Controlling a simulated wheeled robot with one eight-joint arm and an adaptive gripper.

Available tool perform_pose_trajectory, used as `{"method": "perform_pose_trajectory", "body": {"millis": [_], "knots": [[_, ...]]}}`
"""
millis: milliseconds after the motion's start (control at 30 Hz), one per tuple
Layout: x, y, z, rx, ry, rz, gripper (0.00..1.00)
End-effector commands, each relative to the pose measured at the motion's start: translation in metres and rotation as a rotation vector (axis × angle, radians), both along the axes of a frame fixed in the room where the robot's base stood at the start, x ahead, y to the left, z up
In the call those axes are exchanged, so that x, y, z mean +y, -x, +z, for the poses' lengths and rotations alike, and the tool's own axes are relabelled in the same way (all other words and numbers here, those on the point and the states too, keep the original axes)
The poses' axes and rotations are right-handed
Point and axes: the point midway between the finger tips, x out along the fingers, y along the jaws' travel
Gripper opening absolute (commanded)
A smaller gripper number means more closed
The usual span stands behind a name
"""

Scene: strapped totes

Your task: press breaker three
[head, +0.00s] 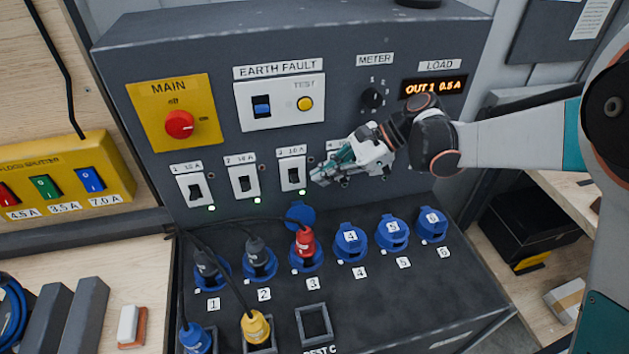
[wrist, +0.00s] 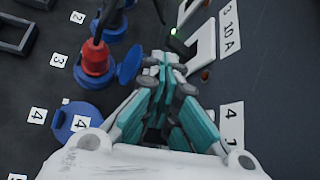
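Breaker three (head: 292,175) is a white plate with a dark rocker on the grey panel, labelled 3 10 A, and a green lamp (head: 303,192) glows below it. My gripper (head: 318,177) is just right of it, its fingers pointing left towards the plate. Whether the fingertips touch the plate cannot be told. In the wrist view the fingers (wrist: 165,63) come together at their tips with nothing visible between them. The breaker three plate (wrist: 203,48) shows there beyond the tips, partly hidden. The breaker to its right is mostly hidden behind my gripper.
Breaker one (head: 195,188) and breaker two (head: 243,182) stand left, each with a lit green lamp. A red plug (head: 305,242) sits in socket three below, its blue lid raised close to my fingers. Capped blue sockets (head: 391,234) lie right. The red main knob (head: 179,124) is upper left.

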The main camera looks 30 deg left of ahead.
Motion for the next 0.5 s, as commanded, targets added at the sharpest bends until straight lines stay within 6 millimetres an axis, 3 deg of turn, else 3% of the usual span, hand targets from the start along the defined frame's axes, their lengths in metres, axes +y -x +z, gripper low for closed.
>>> {"method": "perform_pose_trajectory", "body": {"millis": [233,500], "knots": [[-0.036,-0.022,0.028,-0.001,0.005,-0.003,0.0],[-0.055,-0.033,0.044,-0.001,0.007,-0.002,0.0]]}}
